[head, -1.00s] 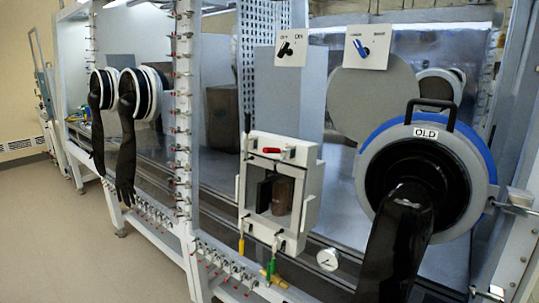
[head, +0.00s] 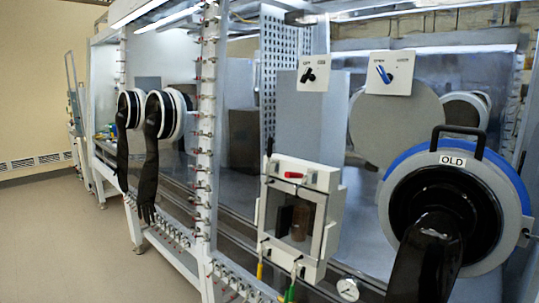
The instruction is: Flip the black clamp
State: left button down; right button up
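A small black lever-like part (head: 308,75), the likeliest match for the black clamp, is mounted on a white labelled plate (head: 313,86) at upper centre. It sits at a slant; its exact setting is too small to tell. A similar blue-handled part (head: 383,73) is on a second white plate (head: 403,83) to its right. Neither of my grippers is in view, and nothing touches the black part.
A large round port (head: 512,190) labelled OLD, with a black glove (head: 427,262) hanging from it, fills the right. A white box with a window (head: 333,180) stands below the plates. More black gloves (head: 147,165) hang at left. Open floor (head: 55,235) lies at left.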

aim_at(270, 147)
jog(key=z, duration=0.55)
jog(key=i, duration=0.95)
jog(key=u, duration=0.6)
